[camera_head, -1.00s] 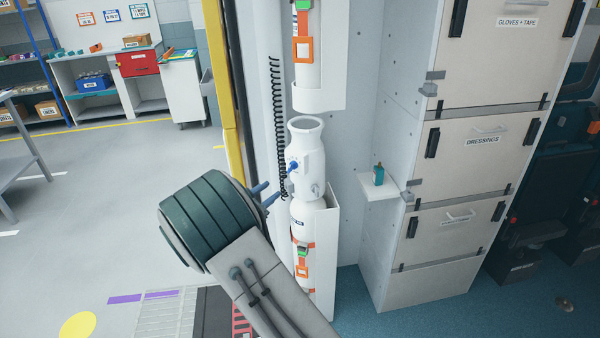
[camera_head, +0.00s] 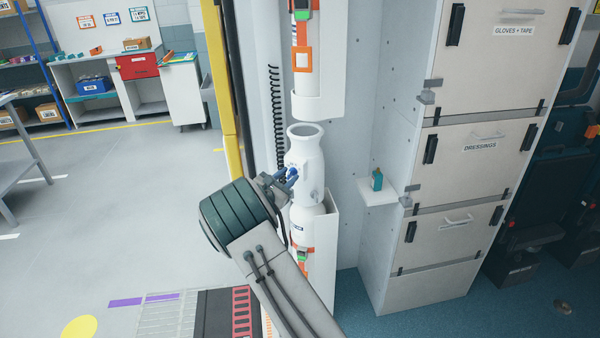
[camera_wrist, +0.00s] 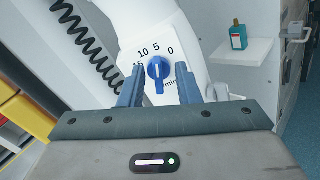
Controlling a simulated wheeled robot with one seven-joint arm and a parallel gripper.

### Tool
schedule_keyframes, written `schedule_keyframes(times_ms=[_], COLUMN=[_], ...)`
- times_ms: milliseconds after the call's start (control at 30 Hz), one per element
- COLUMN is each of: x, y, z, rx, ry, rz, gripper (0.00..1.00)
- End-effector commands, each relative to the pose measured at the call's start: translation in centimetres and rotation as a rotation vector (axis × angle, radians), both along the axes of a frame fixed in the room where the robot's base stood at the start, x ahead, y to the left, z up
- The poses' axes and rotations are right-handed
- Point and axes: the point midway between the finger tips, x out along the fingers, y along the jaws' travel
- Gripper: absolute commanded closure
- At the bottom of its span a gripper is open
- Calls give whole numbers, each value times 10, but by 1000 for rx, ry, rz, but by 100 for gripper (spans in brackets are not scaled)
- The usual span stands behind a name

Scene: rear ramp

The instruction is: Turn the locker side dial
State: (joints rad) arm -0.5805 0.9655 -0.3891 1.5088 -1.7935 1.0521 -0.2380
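The dial is a blue knob (camera_wrist: 158,72) on a white plate marked 0, 5, 10 and 15, on the side of a white cylinder-like fixture (camera_head: 305,165). In the wrist view my gripper (camera_wrist: 160,74) is open, one finger on each side of the knob, with visible gaps. Contact is not seen.
A black coiled cord (camera_head: 275,120) hangs just left of the fixture. A small shelf (camera_head: 379,189) with a teal bottle (camera_head: 377,179) is to the right, beside the locker drawers (camera_head: 480,150). A yellow post (camera_head: 217,80) stands to the left. Open floor lies at far left.

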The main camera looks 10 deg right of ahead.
Motion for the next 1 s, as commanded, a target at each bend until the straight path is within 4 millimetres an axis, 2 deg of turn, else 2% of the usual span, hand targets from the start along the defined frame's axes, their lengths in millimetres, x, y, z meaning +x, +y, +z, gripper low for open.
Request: schedule_keyframes(times_ms=[333,367,433,467,567,1000], x=[3,3,3,3,3,2], y=[-3,-3,-4,-4,-9,-7], z=[-1,-1,-1,-1,-1,-8], rx=[0,0,0,0,0,77], ry=[2,2,2,2,2,-67], rz=[-1,-1,-1,-2,-4,-8], gripper=[70,76,95,98,97,97])
